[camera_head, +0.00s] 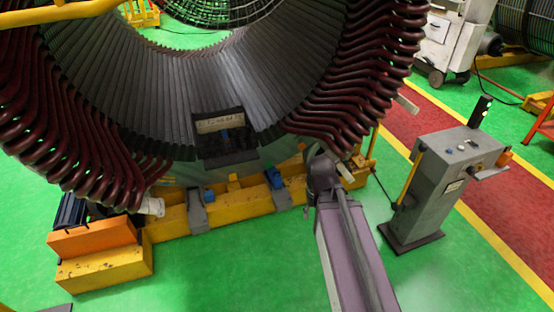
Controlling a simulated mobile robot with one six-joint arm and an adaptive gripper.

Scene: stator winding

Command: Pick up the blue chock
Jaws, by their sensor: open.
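Several small blue pieces show, and I cannot tell for sure which is the blue chock. One blue block (274,178) sits at a grey bracket on the yellow base beam, below the stator. Another blue piece (209,195) sits at a second grey bracket farther left. A third small blue piece (225,135) is at the dark box inside the stator's lower bore. My arm rises from the bottom edge, right of the brackets, and its far joint ends close to the beam. My gripper cannot be made out beyond that joint.
The large stator (170,95) with dark red windings (80,125) fills the upper left. An orange block (92,238) stands at the beam's left end. A grey control console (435,185) stands right of my arm. Green floor (230,265) in front of the beam is clear.

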